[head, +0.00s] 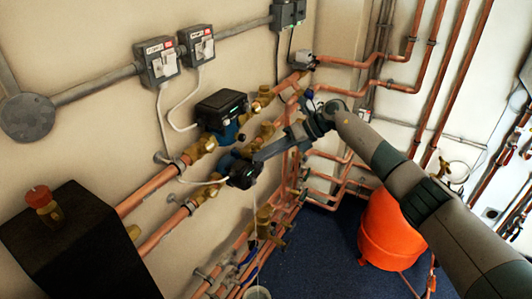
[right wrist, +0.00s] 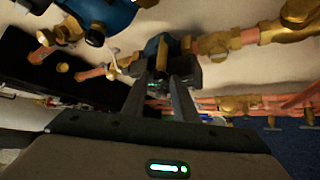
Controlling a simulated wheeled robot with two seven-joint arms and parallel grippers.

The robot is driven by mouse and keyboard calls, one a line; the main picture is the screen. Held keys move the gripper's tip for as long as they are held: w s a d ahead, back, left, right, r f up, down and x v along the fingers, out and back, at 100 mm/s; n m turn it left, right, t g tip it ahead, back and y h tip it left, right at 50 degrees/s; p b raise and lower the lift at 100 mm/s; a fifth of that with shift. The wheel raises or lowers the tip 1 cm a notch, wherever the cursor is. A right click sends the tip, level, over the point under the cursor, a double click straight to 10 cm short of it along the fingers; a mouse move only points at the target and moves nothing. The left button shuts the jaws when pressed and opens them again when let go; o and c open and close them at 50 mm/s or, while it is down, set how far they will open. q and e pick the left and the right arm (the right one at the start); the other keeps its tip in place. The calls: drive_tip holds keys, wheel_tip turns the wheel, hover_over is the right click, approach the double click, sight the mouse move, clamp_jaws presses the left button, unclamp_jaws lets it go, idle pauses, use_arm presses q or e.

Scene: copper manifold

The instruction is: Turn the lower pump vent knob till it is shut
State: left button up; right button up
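The lower pump (head: 230,164), blue with a dark front, sits in the lower copper pipe run under the upper pump (head: 222,108). My right gripper (head: 256,160) reaches it from the right, with its fingertips at the pump's dark front. In the right wrist view the lower pump (right wrist: 157,48) is straight ahead, and the two fingers of my right gripper (right wrist: 165,80) have a narrow gap between them. The vent knob is too small and covered to make out, so I cannot tell whether the fingers grip it. My left gripper is not in view.
Brass valves (head: 202,146) and copper pipes (head: 150,194) run along the wall around the pumps. A black box (head: 75,245) stands at the lower left. An orange vessel (head: 385,230) stands on the blue floor (head: 310,250), below my right arm.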

drive_tip(key=shift+c, duration=0.2)
clamp_jaws()
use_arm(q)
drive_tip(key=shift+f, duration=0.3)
use_arm(e)
drive_tip(key=shift+s+h, duration=0.1)
drive_tip(key=shift+h, duration=0.2)
drive_tip(key=shift+s+a+r+n+t+h+b, duration=0.15)
drive_tip(key=shift+n+t+h+b, duration=0.45)
drive_tip(key=shift+b, duration=0.4)
drive_tip(key=shift+s+a+r+n+t+h+b, duration=0.1)
drive_tip(key=shift+n+t+h+b, duration=0.35)
drive_tip(key=shift+t+b, duration=0.45)
drive_tip(key=shift+s+a+r+n+t+h+b, duration=0.15)
drive_tip(key=shift+n+t+h+b, duration=0.35)
drive_tip(key=shift+b, duration=0.6)
drive_tip(key=shift+o, duration=0.2)
unclamp_jaws()
drive_tip(key=shift+f, duration=0.1)
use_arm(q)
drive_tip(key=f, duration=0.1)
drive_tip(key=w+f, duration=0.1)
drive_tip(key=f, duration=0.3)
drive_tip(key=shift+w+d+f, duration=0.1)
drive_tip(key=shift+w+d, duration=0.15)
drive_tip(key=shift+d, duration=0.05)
